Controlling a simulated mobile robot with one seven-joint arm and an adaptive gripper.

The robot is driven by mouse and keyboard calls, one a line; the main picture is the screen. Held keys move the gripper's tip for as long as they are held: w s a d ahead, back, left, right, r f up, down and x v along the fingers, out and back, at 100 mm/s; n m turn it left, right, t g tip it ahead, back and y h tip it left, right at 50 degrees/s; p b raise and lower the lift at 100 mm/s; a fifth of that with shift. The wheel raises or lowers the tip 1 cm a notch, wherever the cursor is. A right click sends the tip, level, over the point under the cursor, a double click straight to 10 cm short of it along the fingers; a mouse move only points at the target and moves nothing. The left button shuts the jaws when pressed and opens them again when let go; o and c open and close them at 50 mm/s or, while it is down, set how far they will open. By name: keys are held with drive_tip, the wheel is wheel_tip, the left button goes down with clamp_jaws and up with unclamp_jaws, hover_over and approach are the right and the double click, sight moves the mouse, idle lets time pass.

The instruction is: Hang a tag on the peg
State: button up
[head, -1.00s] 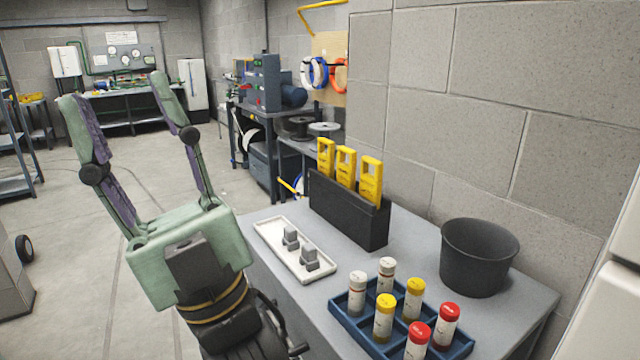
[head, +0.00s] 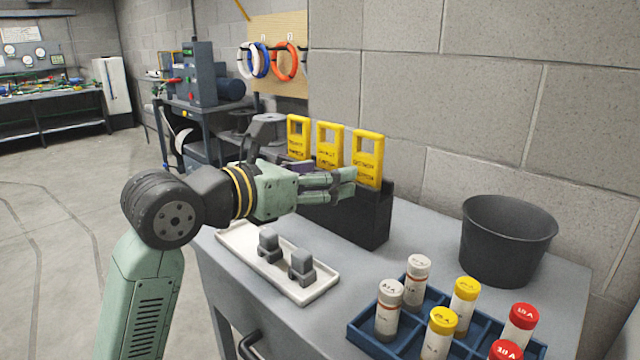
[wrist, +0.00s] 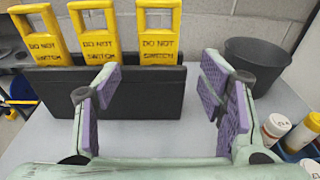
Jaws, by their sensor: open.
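Three yellow tags stand upright in a row in a black holder (head: 375,225) on the grey bench: the left tag (head: 298,140), the middle tag (head: 329,145) and the right tag (head: 368,158). Each has a square opening at the top and dark lettering. My gripper (head: 345,180) is level in front of the holder, pointing towards the tags. In the wrist view its purple-padded fingers (wrist: 162,82) are wide apart with nothing between them; the right tag (wrist: 160,32) shows beyond the gap. I cannot make out which thing is the peg.
A white tray (head: 322,292) with two grey blocks lies in front of the holder. A blue rack (head: 365,328) of capped tubes and a dark bin (head: 508,240) stand to the right. A board (head: 278,27) with cable loops hangs behind. A block wall bounds the bench.

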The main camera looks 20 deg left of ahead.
sight(364, 166)
drive_tip(key=shift+x, duration=5.55)
drive_tip(key=shift+a+f, duration=0.1)
drive_tip(key=c, duration=1)
drive_tip(key=shift+r+p, duration=1.3)
drive_tip(key=shift+r, duration=1)
